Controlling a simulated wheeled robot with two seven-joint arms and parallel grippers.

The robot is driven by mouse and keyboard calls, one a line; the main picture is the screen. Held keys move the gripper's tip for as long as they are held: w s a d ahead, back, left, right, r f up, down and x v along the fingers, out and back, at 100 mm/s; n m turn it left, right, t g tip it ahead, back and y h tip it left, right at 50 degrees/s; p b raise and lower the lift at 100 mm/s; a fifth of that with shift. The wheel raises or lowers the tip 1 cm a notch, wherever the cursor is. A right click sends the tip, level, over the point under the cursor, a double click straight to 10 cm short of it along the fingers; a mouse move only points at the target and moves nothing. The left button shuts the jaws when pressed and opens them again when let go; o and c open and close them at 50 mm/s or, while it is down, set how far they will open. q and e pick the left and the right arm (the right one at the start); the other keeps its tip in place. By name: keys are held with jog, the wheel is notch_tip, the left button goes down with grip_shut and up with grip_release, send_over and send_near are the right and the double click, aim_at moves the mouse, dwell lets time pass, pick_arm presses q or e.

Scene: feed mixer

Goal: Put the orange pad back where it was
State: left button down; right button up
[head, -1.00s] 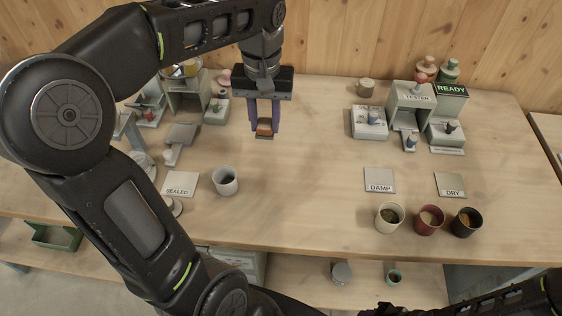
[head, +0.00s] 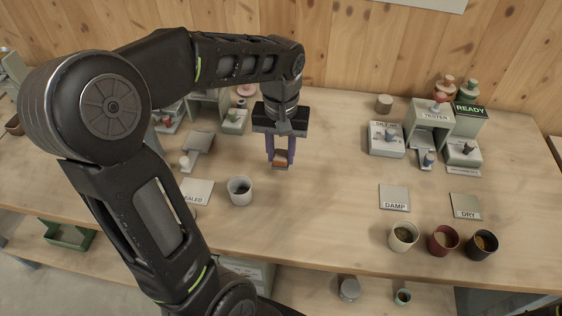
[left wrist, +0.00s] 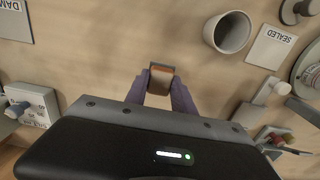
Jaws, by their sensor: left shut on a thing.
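The orange pad (head: 280,163) is a small block with an orange face and dark edges. My left gripper (head: 280,155) is shut on it, fingers pointing down at the bench, behind and right of the grey cup (head: 240,191). The left wrist view shows the pad (left wrist: 161,78) between the two purple fingertips (left wrist: 161,88), over bare wood. I cannot tell whether the pad touches the bench. My right gripper is not in view.
SEALED card (head: 197,190) lies left of the cup. DAMP card (head: 394,198), DRY card (head: 466,206) and three filled cups (head: 443,240) are at right. The tester (head: 434,117) with a READY sign (head: 470,109) stands behind them. The bench middle is clear.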

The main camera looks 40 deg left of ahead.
aim_at(281, 164)
pick_arm(q)
jog(key=shift+f, duration=1.85)
jog(key=shift+f, duration=0.1)
jog(key=shift+f, duration=0.15)
jog(key=c, duration=1.1)
grip_release()
jog(key=shift+o, duration=0.2)
notch_tip(281, 164, up, 13)
jog(key=shift+f, duration=0.2)
